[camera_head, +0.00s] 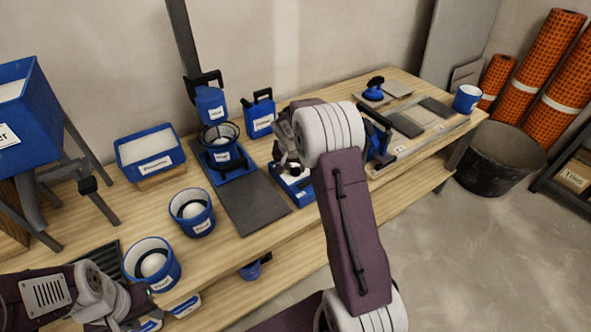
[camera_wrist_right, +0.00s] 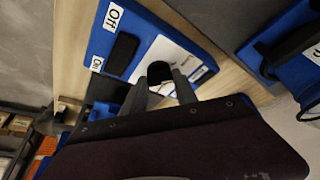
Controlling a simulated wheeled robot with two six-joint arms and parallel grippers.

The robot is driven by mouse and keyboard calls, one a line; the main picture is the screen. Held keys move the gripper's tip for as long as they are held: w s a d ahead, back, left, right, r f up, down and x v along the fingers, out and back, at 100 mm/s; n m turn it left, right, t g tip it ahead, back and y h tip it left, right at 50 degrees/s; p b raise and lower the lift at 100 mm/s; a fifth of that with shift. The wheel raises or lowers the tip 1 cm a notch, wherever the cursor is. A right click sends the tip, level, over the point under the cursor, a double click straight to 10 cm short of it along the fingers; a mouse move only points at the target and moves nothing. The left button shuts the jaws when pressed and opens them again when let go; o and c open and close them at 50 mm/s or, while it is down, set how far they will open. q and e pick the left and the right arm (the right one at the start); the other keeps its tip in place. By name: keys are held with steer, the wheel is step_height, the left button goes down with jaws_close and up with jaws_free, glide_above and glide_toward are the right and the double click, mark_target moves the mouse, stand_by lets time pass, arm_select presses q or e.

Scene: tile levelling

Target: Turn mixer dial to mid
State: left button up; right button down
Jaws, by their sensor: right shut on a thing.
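A black dial (camera_wrist_right: 159,72) sits on that panel. My right gripper (camera_head: 288,170) is shut on the dial, with a finger on each side. The dial's pointer and setting are hidden. The blue mixer (camera_head: 210,103) stands behind left, above a bucket. My left gripper (camera_head: 140,304) is low left, its jaws unclear.
Blue buckets (camera_head: 193,222) and a blue tub (camera_head: 152,172) stand on the wooden bench to the left. A dark board (camera_head: 250,205) lies beside the control box. A blue jug (camera_head: 260,121) stands behind. Tiles and a white-and-blue cup (camera_head: 467,101) are at the right.

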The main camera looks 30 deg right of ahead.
steer(key=shift+w+f+m+h+b, duration=0.15)
steer(key=shift+m+h+b, duration=0.25)
steer(key=shift+m, duration=0.5)
steer(key=shift+a+m+g, duration=0.1)
steer(key=shift+m+g, duration=0.4)
steer(key=shift+m, duration=0.4)
steer(key=m, duration=0.2)
steer(key=shift+r+m+g+h, duration=0.2)
steer(key=shift+m+g+h, duration=0.1)
steer(key=shift+g+h, duration=0.1)
steer(key=shift+w+m+g+p, duration=0.15)
steer(key=shift+m+g+p, duration=0.45)
steer(key=shift+m+p, duration=0.6)
steer(key=shift+m, duration=0.4)
steer(key=c, duration=1)
jaws_free()
steer(key=shift+o, duration=0.2)
